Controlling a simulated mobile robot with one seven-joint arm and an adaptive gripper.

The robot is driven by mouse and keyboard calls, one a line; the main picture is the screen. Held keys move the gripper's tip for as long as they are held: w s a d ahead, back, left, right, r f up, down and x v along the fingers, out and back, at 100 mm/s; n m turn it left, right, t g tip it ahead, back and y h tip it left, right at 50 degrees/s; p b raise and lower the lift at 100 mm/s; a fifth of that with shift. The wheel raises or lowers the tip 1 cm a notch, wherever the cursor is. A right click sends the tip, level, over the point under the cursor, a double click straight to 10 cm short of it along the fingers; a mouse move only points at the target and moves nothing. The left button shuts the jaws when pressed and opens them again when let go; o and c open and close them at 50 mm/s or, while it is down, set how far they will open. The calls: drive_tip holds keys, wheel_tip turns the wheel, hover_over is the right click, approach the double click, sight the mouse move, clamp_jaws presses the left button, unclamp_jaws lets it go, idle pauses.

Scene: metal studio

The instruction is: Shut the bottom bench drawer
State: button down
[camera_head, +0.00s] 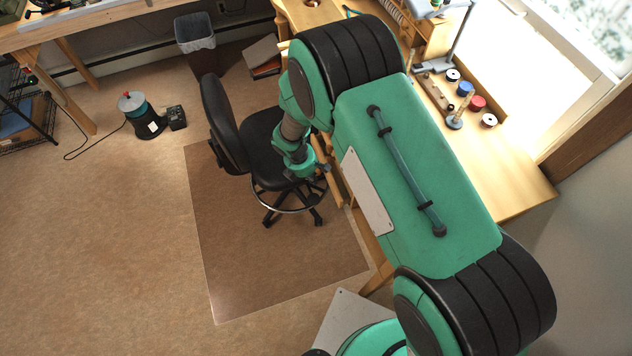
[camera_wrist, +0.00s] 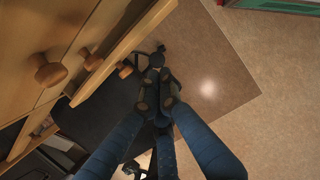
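The wooden bench (camera_head: 520,190) is at the right in the head view, largely covered by my arm. In the wrist view, wooden drawer fronts with round knobs fill the upper left. A near knob (camera_wrist: 50,70) is on the closest front. A long drawer front (camera_wrist: 125,45) seems to stand out from the bench, with a small knob (camera_wrist: 125,70) on its outer side; I cannot tell how far it is open. My gripper (camera_wrist: 154,82) has its blue fingers drawn together at the dark tips, with nothing seen between them. It appears right of that knob; contact is unclear.
A black office chair (camera_head: 268,150) stands close by my gripper, on a floor mat (camera_head: 240,270). A waste bin (camera_head: 196,45) is behind it. Spools (camera_head: 478,103) and a metal stand lie on the bench top.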

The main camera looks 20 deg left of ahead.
drive_tip(key=shift+v, duration=1.45)
drive_tip(key=a+b, duration=0.2)
drive_tip(key=b, duration=0.1)
drive_tip(key=a+t+h+b, duration=0.1)
drive_tip(key=shift+w+a+f+b, duration=0.2)
drive_tip(key=shift+a+f+b, duration=0.05)
drive_tip(key=shift+b, duration=0.15)
drive_tip(key=shift+f, duration=0.2)
drive_tip(key=w+d+f+b, duration=0.3)
drive_tip(key=w+d+f, duration=0.2)
drive_tip(key=f, duration=0.4)
drive_tip(key=shift+w+d, duration=0.25)
